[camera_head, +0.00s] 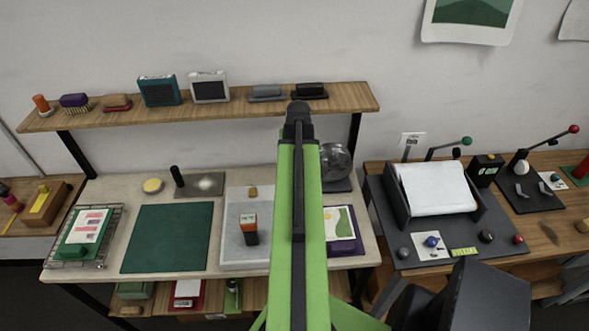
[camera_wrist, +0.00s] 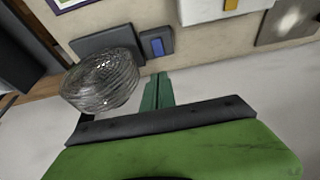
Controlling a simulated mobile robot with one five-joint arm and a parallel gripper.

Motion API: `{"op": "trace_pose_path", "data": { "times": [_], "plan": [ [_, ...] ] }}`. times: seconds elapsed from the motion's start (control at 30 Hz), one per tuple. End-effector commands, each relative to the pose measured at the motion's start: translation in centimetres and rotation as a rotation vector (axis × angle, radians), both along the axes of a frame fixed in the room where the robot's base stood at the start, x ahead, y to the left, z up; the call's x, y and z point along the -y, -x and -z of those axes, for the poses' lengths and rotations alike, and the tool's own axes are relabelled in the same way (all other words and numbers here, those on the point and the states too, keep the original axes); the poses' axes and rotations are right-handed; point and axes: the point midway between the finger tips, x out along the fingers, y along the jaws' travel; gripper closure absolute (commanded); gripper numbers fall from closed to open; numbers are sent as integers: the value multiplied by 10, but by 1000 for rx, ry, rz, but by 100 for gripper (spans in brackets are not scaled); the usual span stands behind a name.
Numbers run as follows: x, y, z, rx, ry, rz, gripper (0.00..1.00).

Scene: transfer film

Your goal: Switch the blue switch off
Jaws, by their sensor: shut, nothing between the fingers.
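The blue switch (camera_wrist: 157,44) is a small blue rocker on a dark grey box, seen in the wrist view at the top middle. It stands beside the dark base of a round wire-caged thing that looks like a fan (camera_wrist: 100,80). My gripper (camera_wrist: 158,84) shows as two dark green fingers, shut and empty. In the picture its tips are just below the switch box, apart from it. In the head view my green arm hides the switch, and I cannot make out the fingers. The rocker's tilt is too small to tell.
The caged thing (camera_head: 336,160) stands close to my arm's right in the head view. A wooden shelf (camera_head: 225,108) with radios and brushes hangs above the table. A green mat (camera_head: 168,238) and a grey board (camera_head: 262,195) lie on the table. A paper-holding machine (camera_head: 432,187) stands right.

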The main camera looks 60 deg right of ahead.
Motion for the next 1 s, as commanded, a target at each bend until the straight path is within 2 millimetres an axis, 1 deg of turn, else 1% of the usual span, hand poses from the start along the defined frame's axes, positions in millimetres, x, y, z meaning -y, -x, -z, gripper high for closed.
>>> {"op": "trace_pose_path", "data": {
  "times": [0.17, 0.27, 0.7, 0.8, 0.9, 1.0],
  "plan": [
    [2, -2, 12, 0, 0, -1, 100],
    [6, -5, 26, 0, 0, -1, 100],
    [28, -22, 116, 0, -1, -2, 100],
    [29, -23, 130, 0, -1, -2, 100],
    [30, -24, 136, 0, -1, -2, 100],
    [30, -24, 135, -1, -1, -3, 100]
  ]
}}
